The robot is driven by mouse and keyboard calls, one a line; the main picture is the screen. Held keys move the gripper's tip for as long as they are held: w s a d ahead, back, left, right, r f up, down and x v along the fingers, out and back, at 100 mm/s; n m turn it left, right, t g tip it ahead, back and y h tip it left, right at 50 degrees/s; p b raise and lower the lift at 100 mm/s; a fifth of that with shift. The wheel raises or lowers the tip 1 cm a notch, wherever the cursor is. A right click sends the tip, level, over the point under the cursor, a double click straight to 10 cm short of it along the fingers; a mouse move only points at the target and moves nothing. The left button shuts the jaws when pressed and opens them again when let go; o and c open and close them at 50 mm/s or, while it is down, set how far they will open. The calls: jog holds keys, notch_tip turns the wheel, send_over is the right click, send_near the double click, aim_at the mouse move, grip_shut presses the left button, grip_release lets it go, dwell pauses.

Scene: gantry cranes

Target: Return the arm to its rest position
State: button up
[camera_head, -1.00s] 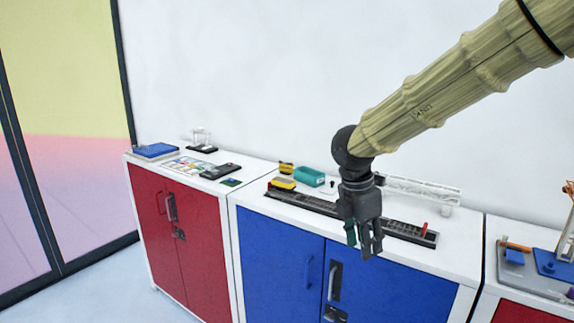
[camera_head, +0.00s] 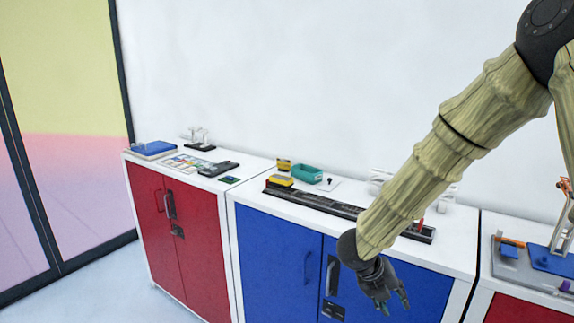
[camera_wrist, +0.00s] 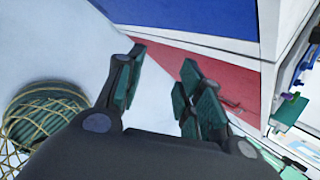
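My gripper (camera_head: 391,303) hangs in front of the blue cabinet (camera_head: 275,262), below the level of its white top. My arm comes down from the upper right and covers part of the black rail (camera_head: 318,202) on that top. In the wrist view the two green-padded fingers of my gripper (camera_wrist: 158,92) stand apart, with nothing between them. Pale floor and a strip of red and blue cabinet front show past the fingers.
The red cabinet (camera_head: 178,235) on the left carries a blue-topped box (camera_head: 154,148) and small dark items. A teal bin (camera_head: 307,174) and yellow blocks (camera_head: 281,181) are on the blue cabinet. Another cabinet at right holds a grey tray (camera_head: 530,266). Free floor lies at the lower left.

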jog(key=s+d+f+n+t+y, duration=0.1)
jog(key=s+f+n, duration=0.5)
jog(key=f+n, duration=0.55)
jog(key=s+d+f+n+t+y, duration=0.1)
jog(key=s+f+n, duration=0.5)
jog(key=f+n, duration=0.5)
jog(key=s+a+f+n+g+y, duration=0.2)
jog(key=s+f+n, duration=0.4)
jog(key=s, duration=0.5)
jog(key=s+a+f+n+g+y, duration=0.2)
jog(key=s+f+n, duration=0.4)
jog(key=s, duration=0.6)
jog(key=shift+s+a+n, duration=0.15)
jog(key=shift+a+n, duration=0.65)
jog(key=shift+n, duration=0.25)
